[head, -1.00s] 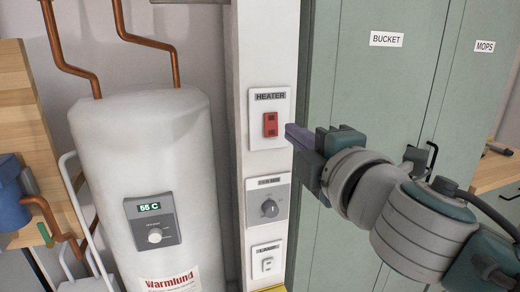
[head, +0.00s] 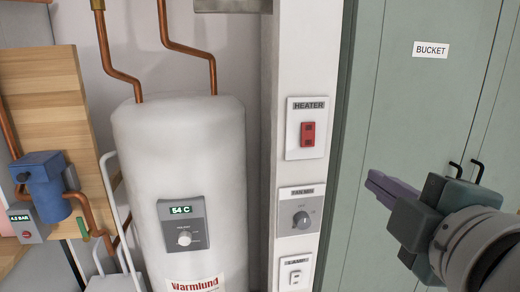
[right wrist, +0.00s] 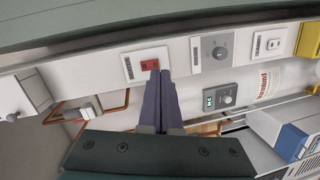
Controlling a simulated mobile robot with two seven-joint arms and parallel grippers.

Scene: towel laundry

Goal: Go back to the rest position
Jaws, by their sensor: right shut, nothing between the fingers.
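My right gripper (head: 378,186) is at the right of the head view, in front of the green cabinet and to the right of the wall switches. Its purple fingers are shut together with nothing between them, as the right wrist view (right wrist: 161,78) also shows. The red heater switch (head: 308,134) on its white plate is apart from the fingers in the head view; in the right wrist view the fingertips overlap the lower edge of the switch (right wrist: 149,65). My left gripper is not in view.
A white water heater (head: 180,140) reading 54 C stands at left, with copper pipes above. A dial plate (head: 301,219) and a lamp switch (head: 296,276) sit below the heater switch. The green cabinet (head: 400,100) with black handles is at right. A blue device (head: 42,182) is at far left.

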